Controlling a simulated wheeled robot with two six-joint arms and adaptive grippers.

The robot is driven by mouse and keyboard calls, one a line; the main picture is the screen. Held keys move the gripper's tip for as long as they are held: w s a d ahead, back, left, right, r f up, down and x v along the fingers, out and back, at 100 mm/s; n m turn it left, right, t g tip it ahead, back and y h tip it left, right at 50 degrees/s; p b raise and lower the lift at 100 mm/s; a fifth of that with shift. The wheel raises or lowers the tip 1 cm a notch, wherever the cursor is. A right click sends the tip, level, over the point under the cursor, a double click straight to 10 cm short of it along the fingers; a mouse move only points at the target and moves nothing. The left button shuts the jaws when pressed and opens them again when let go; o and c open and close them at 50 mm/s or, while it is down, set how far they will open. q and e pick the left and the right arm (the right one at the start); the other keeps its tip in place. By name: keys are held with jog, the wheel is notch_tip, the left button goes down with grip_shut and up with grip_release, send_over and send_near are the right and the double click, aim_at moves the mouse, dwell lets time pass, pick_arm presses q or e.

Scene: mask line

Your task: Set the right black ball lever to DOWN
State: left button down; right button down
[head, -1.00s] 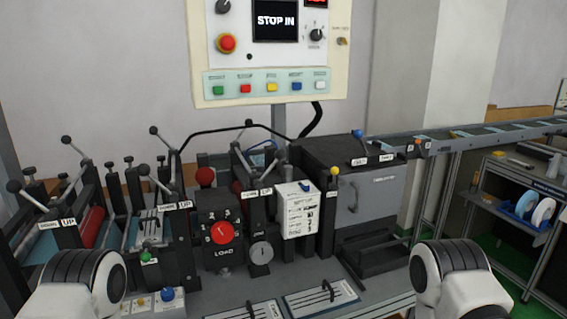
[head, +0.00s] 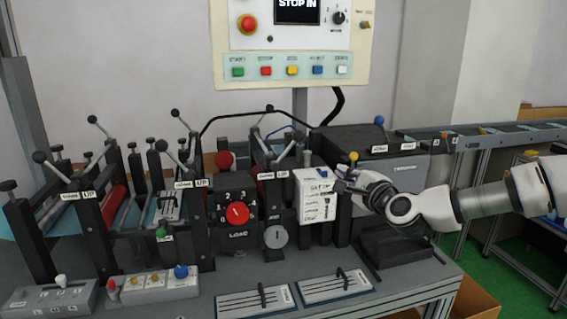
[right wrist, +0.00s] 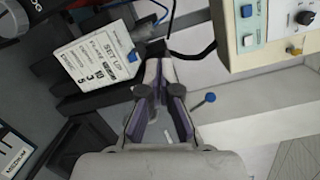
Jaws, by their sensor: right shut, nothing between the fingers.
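The right black ball lever (head: 257,142) stands on the rightmost roller unit in the head view. Its rod slants up to the left, and the label plate (head: 284,176) beside its base reads UP. My right gripper (head: 345,184) is shut and empty. It is to the right of the lever, by the right side of the white set-up card (head: 314,196) and just below the yellow ball lever (head: 354,158). In the right wrist view, the shut fingers (right wrist: 158,66) point toward the machine, with the card (right wrist: 98,60) at their left. I cannot make out the black ball lever there. My left gripper is out of view.
Similar ball levers (head: 41,157) stand further left. A red dial (head: 237,213) and a red knob (head: 224,160) are left of the card. A control panel (head: 290,68) hangs above. A dark box (head: 385,160) and a conveyor (head: 505,133) lie at the right.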

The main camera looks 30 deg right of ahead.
jog(key=w+a+r+p, duration=0.2)
jog(key=w+r+p, duration=0.2)
jog(key=w, duration=0.7)
jog(key=shift+a+r+t, duration=0.15)
jog(key=shift+r+t, duration=0.1)
jog(key=shift+t, duration=0.05)
